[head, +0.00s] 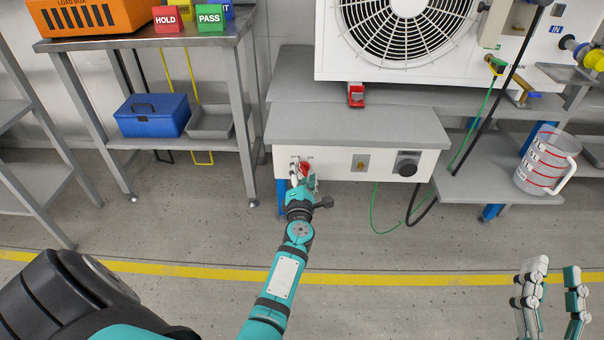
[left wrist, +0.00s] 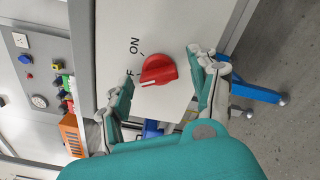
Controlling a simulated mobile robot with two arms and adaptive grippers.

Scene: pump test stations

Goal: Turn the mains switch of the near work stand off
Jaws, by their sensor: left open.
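The near work stand (head: 355,125) has a white front panel under a grey top. Its red mains switch (head: 305,169) is at the panel's left end, partly covered by my left gripper (head: 301,180). In the left wrist view the red knob (left wrist: 160,70) sits between the two open fingers of my left gripper (left wrist: 162,68), with no clear contact. A label reads ON. A second label, ending in F, is partly hidden by a finger. The knob's white mark is toward that second label. My right gripper (head: 555,268) is open and empty, away from the stand.
The panel also carries a black knob (head: 406,164) and a small yellowish fitting (head: 360,163). A green cable and a black cable hang at its right. A measuring jug (head: 546,162) stands on the right shelf. A blue toolbox (head: 152,115) is on the left table's shelf. The floor in front is clear.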

